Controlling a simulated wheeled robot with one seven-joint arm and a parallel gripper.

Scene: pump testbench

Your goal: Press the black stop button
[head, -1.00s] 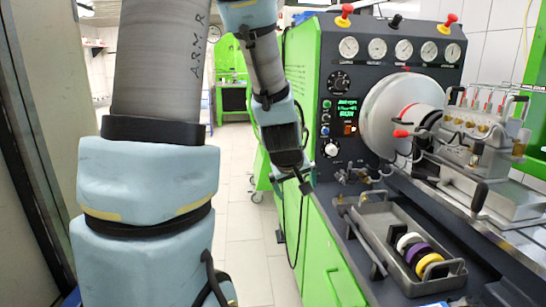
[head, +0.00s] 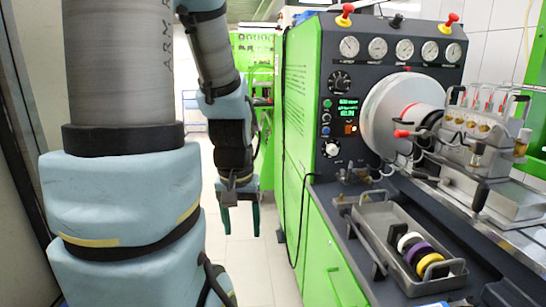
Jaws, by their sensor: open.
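The test bench control panel (head: 368,95) is dark and stands right of centre. Its left side carries a column of small round buttons (head: 327,117), green at the top and bluish or dark below. A black-topped knob (head: 396,20) sits on the panel's top edge. My gripper (head: 240,218) hangs left of the bench with its two green fingers pointing down. The fingers are apart with nothing between them. In the picture it is clearly away from the panel.
A black dial (head: 339,81) and a white knob (head: 332,149) are on the panel. A large grey disc (head: 402,115) and a pump assembly (head: 478,130) stand to the right. A grey tray (head: 405,225) holds coloured rings. The floor (head: 245,265) left of the green cabinet is clear.

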